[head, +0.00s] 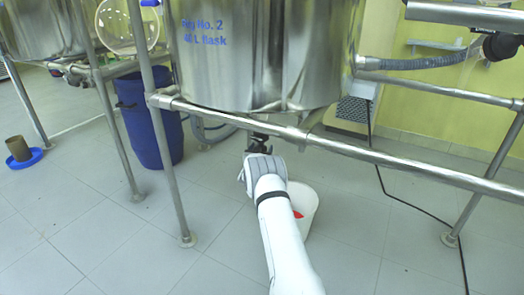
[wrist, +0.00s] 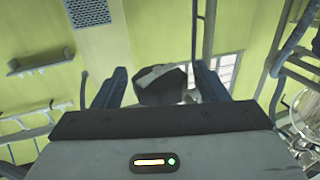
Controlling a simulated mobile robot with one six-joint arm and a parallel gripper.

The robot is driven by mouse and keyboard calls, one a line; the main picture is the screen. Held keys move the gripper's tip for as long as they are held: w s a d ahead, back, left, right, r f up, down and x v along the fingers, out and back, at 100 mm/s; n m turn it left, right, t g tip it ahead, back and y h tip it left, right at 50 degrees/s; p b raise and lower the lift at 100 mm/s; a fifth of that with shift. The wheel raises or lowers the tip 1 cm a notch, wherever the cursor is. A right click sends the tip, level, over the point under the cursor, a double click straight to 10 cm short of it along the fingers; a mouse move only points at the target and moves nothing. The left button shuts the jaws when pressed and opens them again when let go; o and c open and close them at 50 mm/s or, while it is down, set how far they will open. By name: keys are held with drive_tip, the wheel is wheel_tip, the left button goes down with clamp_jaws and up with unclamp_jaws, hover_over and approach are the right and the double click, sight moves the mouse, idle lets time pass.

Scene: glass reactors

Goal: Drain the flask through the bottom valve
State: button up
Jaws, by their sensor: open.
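The steel vessel (head: 262,70) with blue "No. 2" and "flask" lettering hangs in a metal pipe frame in the head view. My gripper (head: 258,142) is below its underside, just past the front rail. In the wrist view my gripper (wrist: 160,72) has its two dark fingers apart. A dark, faceted part with a grey face (wrist: 162,86) shows between the fingers; it may be the bottom valve or its handle. I cannot tell whether the fingers touch it. The valve is hidden behind my gripper in the head view.
A white bucket (head: 304,212) with something red stands on the floor, partly behind my arm. The front rail (head: 330,146) crosses close to my gripper. A blue barrel (head: 143,125) stands to the left. A corrugated hose (head: 415,64) runs at right.

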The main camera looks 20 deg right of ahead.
drive_tip(key=shift+x, duration=0.85)
drive_tip(key=shift+c, duration=0.5)
drive_tip(key=c, duration=0.9)
